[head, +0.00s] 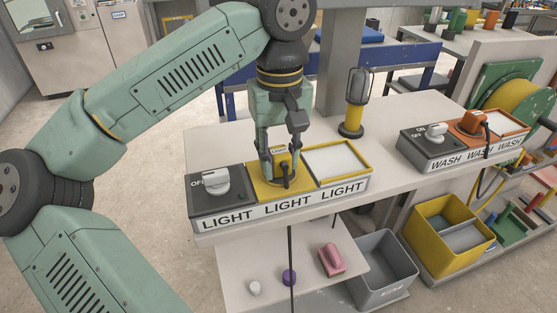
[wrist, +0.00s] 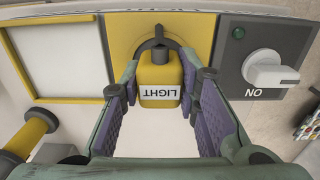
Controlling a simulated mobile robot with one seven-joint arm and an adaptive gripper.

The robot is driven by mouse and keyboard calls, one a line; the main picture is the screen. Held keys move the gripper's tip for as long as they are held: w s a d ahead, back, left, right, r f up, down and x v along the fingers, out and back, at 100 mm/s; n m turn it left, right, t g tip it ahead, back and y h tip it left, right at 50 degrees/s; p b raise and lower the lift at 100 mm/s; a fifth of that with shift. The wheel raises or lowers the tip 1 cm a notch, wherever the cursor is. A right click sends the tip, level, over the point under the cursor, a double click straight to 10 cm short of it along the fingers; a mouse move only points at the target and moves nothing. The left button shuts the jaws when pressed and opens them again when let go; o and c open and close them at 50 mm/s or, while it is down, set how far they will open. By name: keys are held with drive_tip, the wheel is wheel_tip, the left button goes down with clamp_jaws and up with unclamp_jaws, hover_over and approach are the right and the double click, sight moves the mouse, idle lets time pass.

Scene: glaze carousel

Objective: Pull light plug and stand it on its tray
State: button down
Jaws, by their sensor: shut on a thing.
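The yellow light plug (head: 281,157) stands at the yellow socket panel (head: 253,190) of the box lettered LIGHT. In the wrist view the plug (wrist: 159,76) shows its white LIGHT label upside down, with a dark cable arching behind it. My gripper (wrist: 160,92) is shut on the plug, one pad on each side; in the head view my gripper (head: 281,160) points straight down over the socket. Whether the plug's foot is seated or slightly raised cannot be told. The yellow-rimmed tray (head: 345,179) with a pale floor is empty, just right of the socket; it also shows in the wrist view (wrist: 62,101).
A grey switch (head: 215,183) with a white knob adjoins the socket on the left. A yellow-and-black caged lamp (head: 355,115) stands behind the tray. The WASH box (head: 440,150) with an orange plug (head: 472,123) sits at the right. Bins (head: 383,290) stand below.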

drive_tip(key=shift+r+p, duration=1.85)
drive_tip(key=shift+r, duration=0.9)
drive_tip(key=shift+d, duration=0.1)
drive_tip(key=p, duration=0.2)
hover_over(334, 162)
drive_tip(key=shift+w, duration=0.1)
drive_tip(key=shift+f+b, duration=0.2)
drive_tip(key=shift+b, duration=0.15)
drive_tip(key=shift+f+b, duration=2.05)
drive_tip(key=shift+f, duration=0.85)
drive_tip(key=c, duration=1.1)
unclamp_jaws()
